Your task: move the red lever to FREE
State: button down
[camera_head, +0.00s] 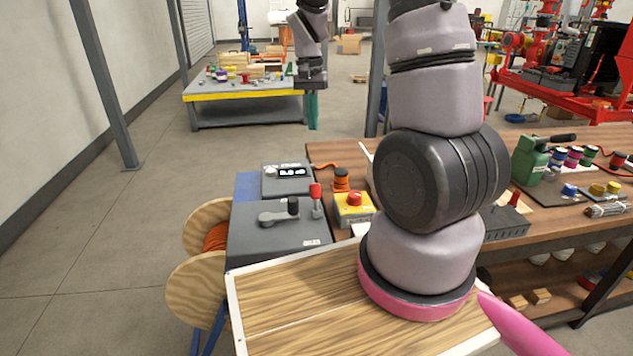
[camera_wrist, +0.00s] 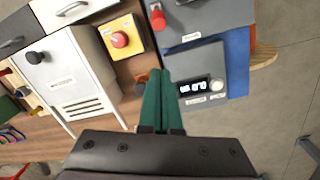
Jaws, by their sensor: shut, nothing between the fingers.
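The red lever (camera_head: 316,192) stands up from the right edge of a dark grey box (camera_head: 262,240), beside a black-knobbed crank handle (camera_head: 282,214). In the wrist view the red lever (camera_wrist: 157,20) is at the top centre, beyond the fingertips and apart from them. The small white label on the box (camera_head: 312,242) is too small to read, so I cannot tell which position is FREE. My gripper (camera_head: 313,126) shows high in the head view with its green fingers pointing down. In the wrist view my gripper (camera_wrist: 161,72) is shut and empty.
A yellow box with a red button (camera_head: 354,208) stands just right of the lever. Behind is a grey unit with a lit display (camera_head: 287,176). A cable reel (camera_head: 195,290) stands left.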

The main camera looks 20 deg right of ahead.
aim_at(316, 201)
notch_tip(316, 201, down, 9)
jog(key=w+d+g, duration=0.1)
jog(key=shift+w+g+h, duration=0.3)
jog(key=shift+g+h, duration=0.1)
jog(key=shift+f, duration=0.1)
jog(key=s+f, duration=0.1)
jog(key=f, duration=0.1)
jog(key=s+f, duration=0.2)
jog(key=f, duration=0.1)
jog(key=s+f, duration=0.1)
jog(key=f, duration=0.2)
jog(key=shift+s+a+f, duration=0.15)
jog(key=shift+s+a, duration=0.05)
jog(key=shift+a, duration=0.15)
jog(key=shift+s+a+r, duration=0.2)
jog(key=shift+s+a, duration=0.05)
jog(key=shift+s, duration=0.1)
